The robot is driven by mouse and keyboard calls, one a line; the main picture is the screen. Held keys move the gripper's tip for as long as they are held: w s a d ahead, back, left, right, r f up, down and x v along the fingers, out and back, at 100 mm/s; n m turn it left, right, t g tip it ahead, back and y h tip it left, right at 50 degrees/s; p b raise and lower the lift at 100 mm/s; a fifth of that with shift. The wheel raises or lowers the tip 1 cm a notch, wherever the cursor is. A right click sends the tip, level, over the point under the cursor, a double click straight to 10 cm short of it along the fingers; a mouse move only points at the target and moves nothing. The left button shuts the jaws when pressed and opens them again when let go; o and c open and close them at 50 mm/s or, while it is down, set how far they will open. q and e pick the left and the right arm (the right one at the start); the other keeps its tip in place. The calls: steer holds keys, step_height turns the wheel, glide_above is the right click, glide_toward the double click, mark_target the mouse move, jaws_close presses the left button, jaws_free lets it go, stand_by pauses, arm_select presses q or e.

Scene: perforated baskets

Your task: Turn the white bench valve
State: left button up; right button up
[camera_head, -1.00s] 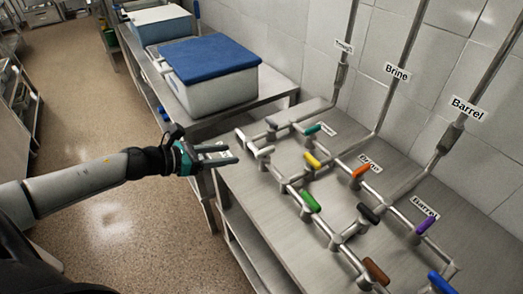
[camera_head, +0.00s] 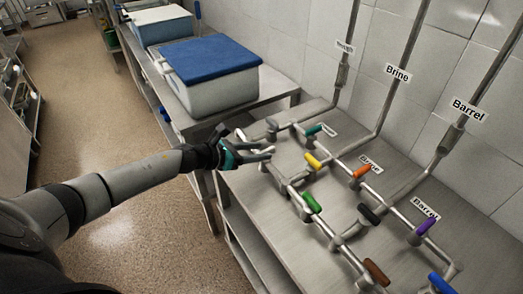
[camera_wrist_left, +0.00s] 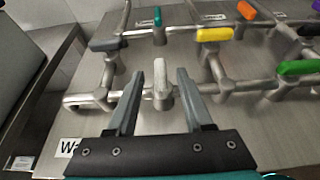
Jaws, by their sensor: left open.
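The white bench valve (camera_wrist_left: 160,82) is a small upright white lever on a steel pipe, seen in the left wrist view. My left gripper (camera_wrist_left: 160,92) is open, with one finger on each side of the white lever. A gap shows on both sides, and I see no grip on it. In the head view my left gripper (camera_head: 267,154) reaches over the bench's left edge at the white valve, largely hiding it. My right gripper is not in view.
Nearby valves have grey (camera_wrist_left: 108,45), yellow (camera_head: 312,161), green (camera_head: 311,202) and teal (camera_head: 313,130) handles. More coloured handles and pipes run across the steel bench. A blue-lidded box (camera_head: 215,85) stands behind, left of the wall.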

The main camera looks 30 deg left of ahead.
arm_select(q)
steer(key=shift+x, duration=0.8)
steer(key=shift+s, duration=0.1)
jaws_close()
